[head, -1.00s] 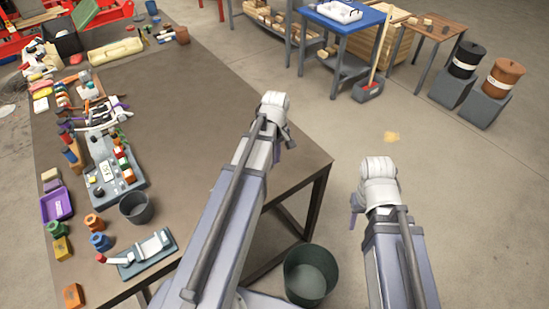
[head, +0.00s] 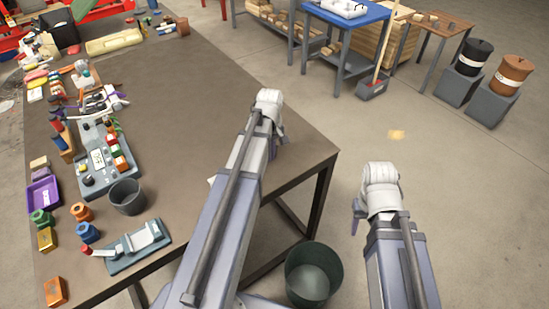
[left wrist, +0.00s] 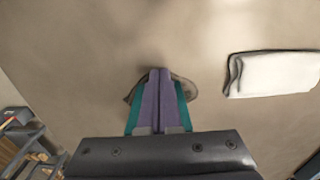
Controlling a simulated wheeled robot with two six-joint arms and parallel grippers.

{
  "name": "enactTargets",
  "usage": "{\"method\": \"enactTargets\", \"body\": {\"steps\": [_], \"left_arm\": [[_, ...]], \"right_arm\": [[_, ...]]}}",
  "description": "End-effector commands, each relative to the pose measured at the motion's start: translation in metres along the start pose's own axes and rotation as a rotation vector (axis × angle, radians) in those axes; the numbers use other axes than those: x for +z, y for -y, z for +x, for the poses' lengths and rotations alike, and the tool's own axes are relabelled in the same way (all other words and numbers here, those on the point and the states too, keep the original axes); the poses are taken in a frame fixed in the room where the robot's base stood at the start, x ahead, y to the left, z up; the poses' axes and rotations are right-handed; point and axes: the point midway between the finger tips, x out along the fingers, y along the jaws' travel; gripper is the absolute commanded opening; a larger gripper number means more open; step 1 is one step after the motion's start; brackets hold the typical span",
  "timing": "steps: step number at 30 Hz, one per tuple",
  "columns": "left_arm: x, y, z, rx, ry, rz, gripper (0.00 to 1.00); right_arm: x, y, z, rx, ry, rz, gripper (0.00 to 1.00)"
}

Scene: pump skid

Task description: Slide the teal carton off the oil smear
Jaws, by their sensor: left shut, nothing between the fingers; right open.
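My left gripper (left wrist: 160,100) is shut and empty, with purple fingers pointing down at the brown tabletop in the left wrist view. A dark-edged patch (left wrist: 188,88), which looks like the oil smear, lies behind the fingertips and is partly covered by them. Teal strips show along both sides of the fingers; I cannot tell whether they are finger parts or a carton behind. No teal carton is clearly visible. In the head view my left wrist (head: 270,115) is over the table's right part, its fingers mostly hidden. My right gripper (head: 356,208) is open beyond the table's right edge, largely hidden by its wrist.
A white folded cloth (left wrist: 275,74) lies right of the patch. The workbench (head: 180,90) holds a grey cup (head: 127,197), a purple tray (head: 43,194), a grey clamp fixture (head: 138,247) and several parts on its left. A dark bin (head: 314,274) stands on the floor.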

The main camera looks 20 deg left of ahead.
Motion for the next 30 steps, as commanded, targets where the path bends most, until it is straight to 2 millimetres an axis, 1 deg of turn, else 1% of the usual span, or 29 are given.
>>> {"method": "enactTargets", "body": {"steps": [8, 11, 18, 21, 25, 30], "left_arm": [[-0.002, 0.000, 0.000, 0.000, 0.000, 0.000, 0.00], [-0.019, -0.002, 0.000, 0.000, 0.000, -0.003, 0.00], [-0.090, -0.003, 0.000, 0.000, 0.000, -0.004, 0.00], [-0.112, -0.002, 0.000, 0.000, 0.000, -0.003, 0.00], [-0.130, -0.001, 0.000, 0.000, 0.000, -0.001, 0.00], [-0.135, 0.000, 0.000, 0.000, 0.000, 0.000, 0.00]], "right_arm": [[0.000, 0.000, 0.000, 0.000, 0.000, 0.000, 0.50], [0.000, 0.000, 0.000, 0.000, 0.000, 0.000, 0.50], [0.000, 0.000, 0.000, 0.000, 0.000, 0.000, 0.50], [0.000, 0.000, 0.000, 0.000, 0.000, 0.000, 0.50], [0.000, 0.000, 0.000, 0.000, 0.000, 0.000, 0.50], [0.000, 0.000, 0.000, 0.000, 0.000, 0.000, 0.50]]}}
